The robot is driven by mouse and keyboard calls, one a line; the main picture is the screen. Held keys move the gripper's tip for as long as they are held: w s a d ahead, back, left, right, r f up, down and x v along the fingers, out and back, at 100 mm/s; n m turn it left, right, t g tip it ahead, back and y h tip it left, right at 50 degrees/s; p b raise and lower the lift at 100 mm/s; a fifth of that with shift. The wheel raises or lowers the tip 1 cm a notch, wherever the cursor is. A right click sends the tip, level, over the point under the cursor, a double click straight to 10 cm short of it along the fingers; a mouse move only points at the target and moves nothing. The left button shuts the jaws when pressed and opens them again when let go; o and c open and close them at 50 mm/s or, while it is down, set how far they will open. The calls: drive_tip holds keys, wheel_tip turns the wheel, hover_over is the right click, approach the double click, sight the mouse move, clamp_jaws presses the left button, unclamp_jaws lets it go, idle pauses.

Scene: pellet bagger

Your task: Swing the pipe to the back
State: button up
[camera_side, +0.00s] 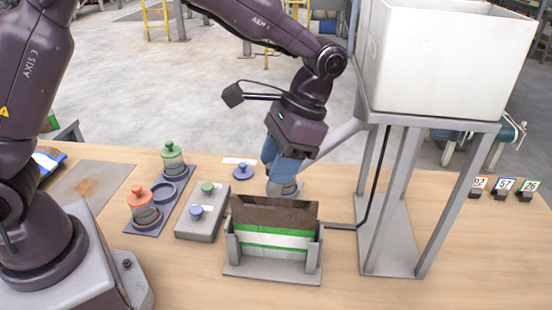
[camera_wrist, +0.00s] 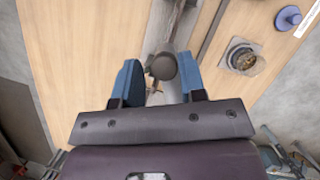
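The grey pipe (camera_side: 338,138) slopes down from the hopper frame to my gripper (camera_side: 287,168). In the wrist view the pipe (camera_wrist: 161,35) comes in from the top, and a dark round knob (camera_wrist: 163,67) lies between the two blue fingers of my gripper (camera_wrist: 160,72). The fingers stand apart on either side of the knob. A thin gap shows at the left finger, and the right finger looks very close to it. The pipe's outlet is hidden in the side view.
A brown bag (camera_side: 272,215) with green and white bands stands in a grey holder (camera_side: 272,270) in front. The white hopper (camera_side: 440,60) is on its frame at right. A button box (camera_side: 203,213), a weight tray (camera_side: 172,203) and a blue knobbed piece (camera_side: 243,173) are left.

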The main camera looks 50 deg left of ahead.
sight(306, 165)
drive_tip(key=shift+o, duration=1)
drive_tip(key=shift+d, duration=0.1)
drive_tip(key=v, duration=1.3)
